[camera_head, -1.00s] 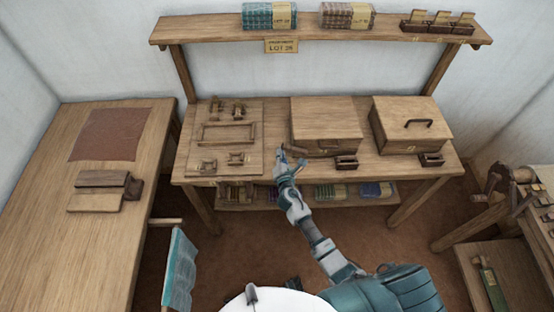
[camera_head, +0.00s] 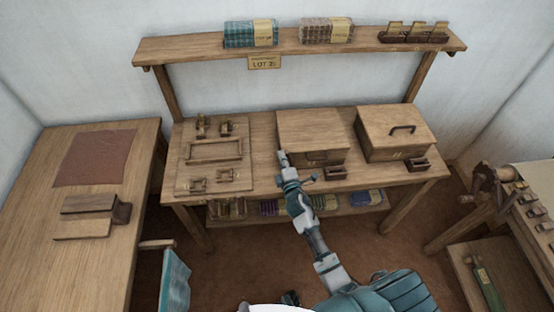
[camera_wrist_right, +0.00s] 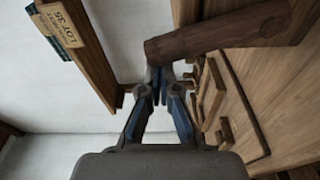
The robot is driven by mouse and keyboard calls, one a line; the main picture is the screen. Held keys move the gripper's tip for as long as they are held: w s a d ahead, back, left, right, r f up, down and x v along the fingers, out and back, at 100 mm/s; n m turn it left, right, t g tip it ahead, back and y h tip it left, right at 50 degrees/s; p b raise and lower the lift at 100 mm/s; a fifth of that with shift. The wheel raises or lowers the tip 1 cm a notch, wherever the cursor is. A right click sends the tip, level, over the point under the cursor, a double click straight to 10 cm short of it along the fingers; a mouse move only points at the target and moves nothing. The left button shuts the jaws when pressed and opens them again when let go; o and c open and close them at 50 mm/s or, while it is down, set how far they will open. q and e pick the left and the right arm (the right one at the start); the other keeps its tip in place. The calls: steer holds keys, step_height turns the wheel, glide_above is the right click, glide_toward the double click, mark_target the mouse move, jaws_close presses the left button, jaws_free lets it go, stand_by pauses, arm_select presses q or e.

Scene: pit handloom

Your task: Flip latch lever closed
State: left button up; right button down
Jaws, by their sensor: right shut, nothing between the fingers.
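My right gripper (camera_head: 283,157) is at the front left corner of the closed wooden box (camera_head: 312,128) in the middle of the bench. In the wrist view its fingertips (camera_wrist_right: 158,75) are together with nothing between them. A dark brown wooden bar (camera_wrist_right: 215,38), which looks like the latch lever, lies across just beyond the fingertips, its left end right over them. I cannot tell whether they touch it. In the head view the box front is small and partly behind my gripper, so the lever's position is unclear. My left gripper is not in view.
A board with wooden fittings (camera_head: 186,184) lies left of the box. A second box with a dark handle (camera_head: 403,129) stands to the right. Small dark trays (camera_head: 418,164) sit at the bench's front edge. A shelf (camera_head: 210,48) runs above the back.

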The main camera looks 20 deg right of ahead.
steer(key=shift+s+d+m, duration=0.15)
steer(key=shift+d+m, duration=0.95)
steer(key=shift+d, duration=0.35)
steer(key=shift+s+a+r, duration=0.1)
steer(key=shift+a+r, duration=0.1)
steer(key=shift+a, duration=0.2)
steer(key=shift+d+f, duration=0.1)
steer(key=shift+d, duration=0.25)
